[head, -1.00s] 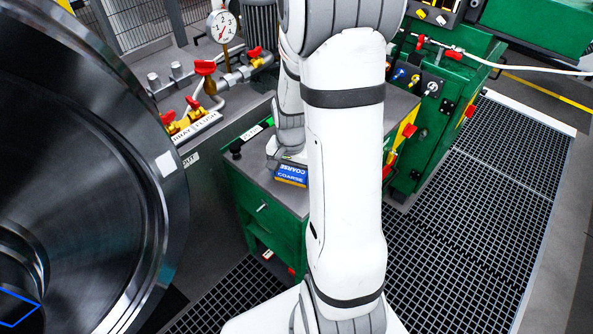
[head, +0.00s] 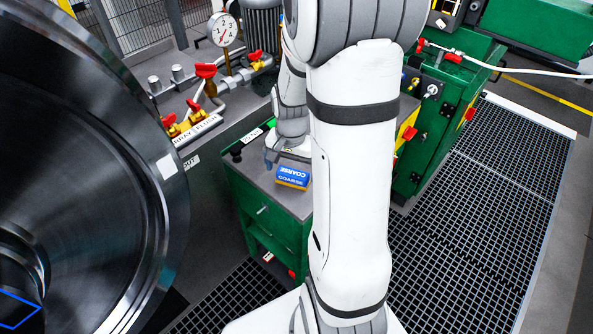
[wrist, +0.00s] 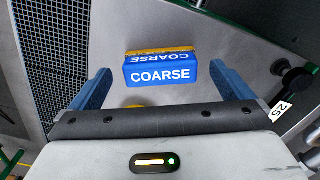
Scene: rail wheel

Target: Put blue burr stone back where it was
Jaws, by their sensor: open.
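The blue burr stone (head: 292,178), a blue block marked COARSE with a yellow-orange layer, rests on the grey top of the green cabinet (head: 303,206). In the wrist view the stone (wrist: 160,73) lies ahead of my gripper (wrist: 160,88), roughly centred between the two blue fingers. The fingers are open, with a visible gap on each side of the stone. In the head view my gripper (head: 285,153) is just behind the stone, low over the cabinet top, and partly hidden by my arm.
A large steel wheel (head: 90,180) fills the left. Red-handled valves (head: 205,71) and a pressure gauge (head: 222,30) stand behind. A dark knob (wrist: 295,82) is on the cabinet top. A small yellow patch (wrist: 135,105) shows near my gripper's palm. Floor grating (head: 480,190) lies right.

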